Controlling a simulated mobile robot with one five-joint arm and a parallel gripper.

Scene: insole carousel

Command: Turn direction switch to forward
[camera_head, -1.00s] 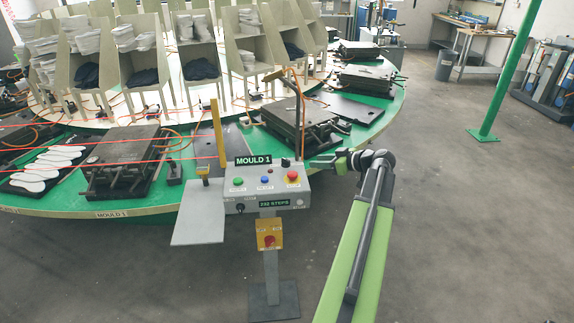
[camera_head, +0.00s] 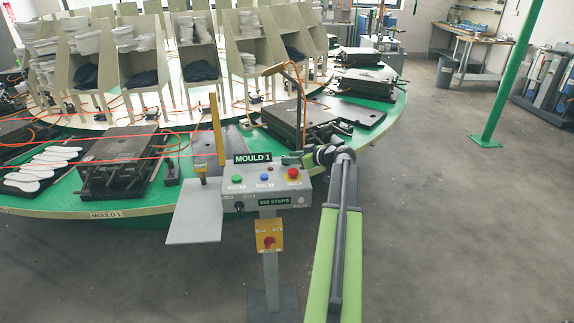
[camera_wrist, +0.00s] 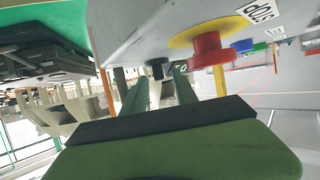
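The grey control box (camera_head: 222,196) bears a MOULD 1 sign and green, blue and red buttons. In the wrist view, a small black knob (camera_wrist: 158,70) on the box shows between the fingertips of my gripper (camera_wrist: 160,76). The fingers are apart, one on each side of the knob; I cannot tell if they touch it. In the head view, my gripper (camera_head: 292,159) is at the box's top right edge and hides this knob. Another black knob (camera_head: 239,207) is low on the box's front. I cannot read which knob is the direction switch.
The red stop button (camera_wrist: 207,48) with its yellow collar is close to my right finger in the wrist view. A yellow post (camera_head: 216,130) stands left of the box. The green carousel (camera_head: 150,205) carries moulds behind it.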

